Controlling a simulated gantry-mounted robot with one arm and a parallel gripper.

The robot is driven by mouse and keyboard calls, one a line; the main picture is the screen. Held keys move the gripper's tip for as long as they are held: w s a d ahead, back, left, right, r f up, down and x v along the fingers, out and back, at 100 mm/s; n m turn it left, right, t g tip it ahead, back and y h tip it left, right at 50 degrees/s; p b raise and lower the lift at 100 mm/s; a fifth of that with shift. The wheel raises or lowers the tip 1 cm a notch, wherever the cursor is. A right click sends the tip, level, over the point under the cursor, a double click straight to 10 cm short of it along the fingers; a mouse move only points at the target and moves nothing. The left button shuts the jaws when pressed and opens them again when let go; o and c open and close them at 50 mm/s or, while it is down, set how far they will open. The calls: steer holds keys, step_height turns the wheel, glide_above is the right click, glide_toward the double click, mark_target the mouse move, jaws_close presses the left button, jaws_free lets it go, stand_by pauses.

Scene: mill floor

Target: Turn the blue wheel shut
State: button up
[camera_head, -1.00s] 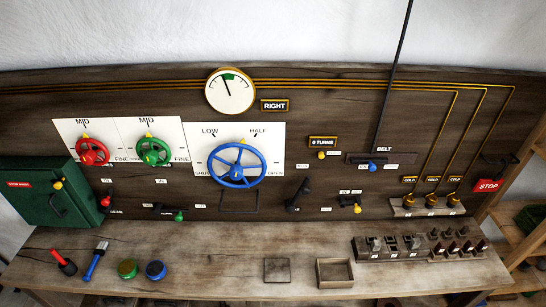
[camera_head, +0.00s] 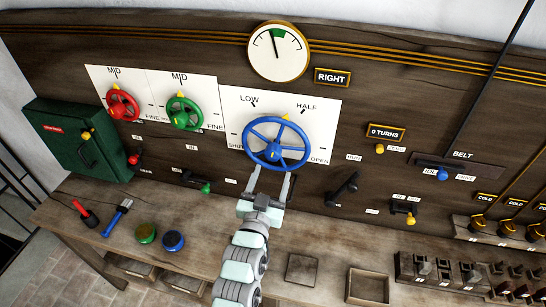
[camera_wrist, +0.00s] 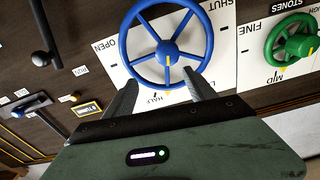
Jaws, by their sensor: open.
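The blue wheel (camera_head: 249,133) has spokes and is mounted on a white plate (camera_head: 236,98) marked SHUT, LOW, HALF and OPEN. A yellow mark shows at its top, between LOW and HALF. My gripper (camera_head: 270,174) is open and empty, with its two fingers pointing up at the wheel's lower edge in the head view. In the wrist view the wheel (camera_wrist: 128,42) appears upside down, beyond my spread fingers (camera_wrist: 163,84). I cannot tell whether the fingers touch the rim.
The red wheel (camera_head: 111,101) and green wheel (camera_head: 172,113) sit to the left. A black lever (camera_head: 342,187) is at the lower right. A gauge (camera_head: 278,51) hangs above. The workbench (camera_head: 205,214) below holds tools, round pots and an open box (camera_head: 369,288).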

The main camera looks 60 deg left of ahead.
mark_target(271, 156)
steer(key=shift+g, duration=0.3)
steer(key=p+x, duration=0.1)
steer(key=x, duration=0.2)
steer(key=s+p+x, duration=0.1)
steer(key=x, duration=0.3)
steer(key=a+f+p+x, duration=0.1)
steer(key=x, duration=0.2)
steer(key=shift+a, duration=0.45)
steer(key=shift+c, duration=0.6)
steer(key=c, duration=1.3)
